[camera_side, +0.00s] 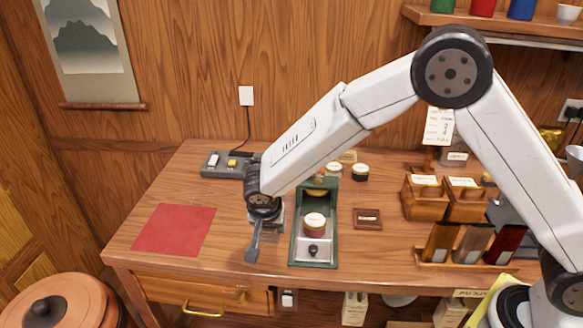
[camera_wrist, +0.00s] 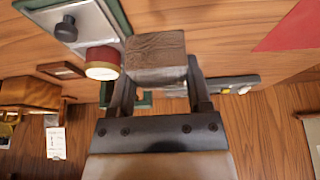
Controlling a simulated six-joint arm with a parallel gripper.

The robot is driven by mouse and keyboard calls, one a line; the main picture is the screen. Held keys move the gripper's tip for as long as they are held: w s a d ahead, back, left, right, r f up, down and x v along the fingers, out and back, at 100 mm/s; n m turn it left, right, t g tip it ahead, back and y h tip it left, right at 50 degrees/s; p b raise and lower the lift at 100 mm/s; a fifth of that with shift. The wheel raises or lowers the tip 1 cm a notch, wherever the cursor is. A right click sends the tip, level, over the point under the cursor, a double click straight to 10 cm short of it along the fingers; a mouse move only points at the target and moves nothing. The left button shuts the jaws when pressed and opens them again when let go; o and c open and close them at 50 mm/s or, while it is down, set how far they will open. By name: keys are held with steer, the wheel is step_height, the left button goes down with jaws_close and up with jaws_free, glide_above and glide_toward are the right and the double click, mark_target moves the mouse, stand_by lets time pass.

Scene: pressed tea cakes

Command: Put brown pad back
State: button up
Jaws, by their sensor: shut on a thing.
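My gripper (camera_side: 262,238) is over the table between the red mat and the green-framed press. In the wrist view my gripper (camera_wrist: 158,78) is shut on a grey-brown, wood-grained block, which I take as the brown pad (camera_wrist: 156,48). It sits between the two fingertips, held above the table. In the side view the gripper mostly hides it. A flat dark brown square holder (camera_side: 367,223) with a pale label lies right of the press; nothing stands on it. It also shows in the wrist view (camera_wrist: 60,70).
The green press (camera_side: 294,250) holds a red round tin (camera_side: 315,222) and a black knob. The red mat (camera_side: 173,230) is bare. A grey switch box (camera_side: 213,163) is at the back. At right are wooden boxes (camera_side: 428,205) and a rack (camera_side: 465,262) of coloured slabs.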

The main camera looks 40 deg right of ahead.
mark_target(262, 245)
steer(key=shift+w+a+f, duration=0.2)
steer(key=shift+w+f, duration=0.45)
steer(key=shift+f, duration=0.15)
steer(key=shift+w+a+f, duration=0.15)
steer(key=shift+w+f, duration=0.45)
steer(key=shift+f, duration=0.15)
steer(key=shift+w+f, duration=0.2)
steer(key=shift+f, duration=0.05)
steer(key=shift+a+f, duration=0.1)
steer(key=shift+f, duration=1.45)
steer(key=shift+f, duration=0.15)
steer(key=o, duration=1.1)
steer(key=v, duration=1.2)
